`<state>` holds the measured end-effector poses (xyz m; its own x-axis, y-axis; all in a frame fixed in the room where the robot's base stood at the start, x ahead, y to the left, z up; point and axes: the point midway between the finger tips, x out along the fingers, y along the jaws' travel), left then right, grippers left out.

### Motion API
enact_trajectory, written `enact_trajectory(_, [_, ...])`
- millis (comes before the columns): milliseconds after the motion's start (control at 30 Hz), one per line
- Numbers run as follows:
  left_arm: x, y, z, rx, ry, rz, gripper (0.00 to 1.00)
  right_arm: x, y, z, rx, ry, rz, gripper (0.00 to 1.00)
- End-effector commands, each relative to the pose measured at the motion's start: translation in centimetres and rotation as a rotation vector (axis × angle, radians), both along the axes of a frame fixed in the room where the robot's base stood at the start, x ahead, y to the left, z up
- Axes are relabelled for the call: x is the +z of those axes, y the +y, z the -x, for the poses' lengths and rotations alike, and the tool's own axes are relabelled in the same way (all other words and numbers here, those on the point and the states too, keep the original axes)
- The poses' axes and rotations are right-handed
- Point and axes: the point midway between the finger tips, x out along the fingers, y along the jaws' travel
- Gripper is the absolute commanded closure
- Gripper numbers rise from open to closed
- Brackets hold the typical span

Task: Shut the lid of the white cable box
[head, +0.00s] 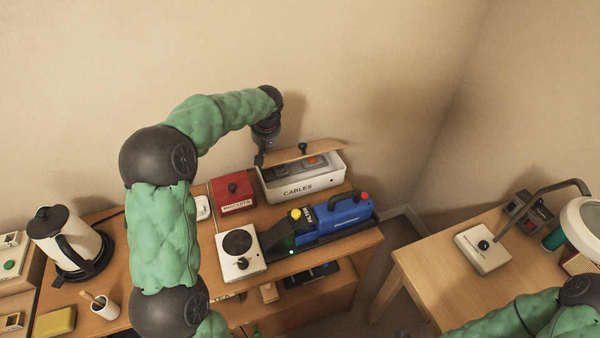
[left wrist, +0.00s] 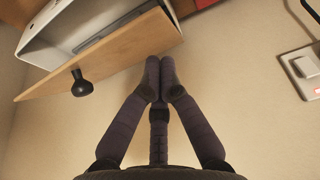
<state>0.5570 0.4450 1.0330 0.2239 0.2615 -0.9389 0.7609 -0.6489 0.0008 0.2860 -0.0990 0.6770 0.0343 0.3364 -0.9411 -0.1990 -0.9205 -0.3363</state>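The white cable box (head: 318,184), marked CABLES, stands at the back of the desk against the wall. Its wooden lid (head: 325,150) with a black knob (head: 303,148) is tilted up at the back, and the box is open with dark items inside. My left gripper (head: 259,160) is at the left end of the lid. In the left wrist view the fingers (left wrist: 160,68) are together and empty, close to the lid (left wrist: 120,62) on its knob side; I cannot tell whether they touch it. My right gripper is out of view; only part of that arm shows at lower right.
A red box (head: 232,192) stands just left of the cable box. In front are a blue device (head: 345,214) and a white unit with a dark dial (head: 240,252). A kettle (head: 70,240) stands at left. A wall is directly behind the lid.

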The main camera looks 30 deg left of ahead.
Motion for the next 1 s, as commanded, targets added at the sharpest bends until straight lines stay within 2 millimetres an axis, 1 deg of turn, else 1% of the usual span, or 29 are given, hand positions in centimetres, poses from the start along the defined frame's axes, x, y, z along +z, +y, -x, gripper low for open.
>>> enact_trajectory(33, [0.7, 0.0, 0.0, 0.000, 0.000, 0.000, 1.00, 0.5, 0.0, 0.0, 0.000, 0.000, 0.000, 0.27])
enact_trajectory(500, [4.6, 0.0, 0.0, -0.001, 0.000, 0.000, 1.00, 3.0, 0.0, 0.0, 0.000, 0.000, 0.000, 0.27])
enact_trajectory(1000, [4.6, 0.0, 0.0, -0.001, 0.002, 0.000, 1.00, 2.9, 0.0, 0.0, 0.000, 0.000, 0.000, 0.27])
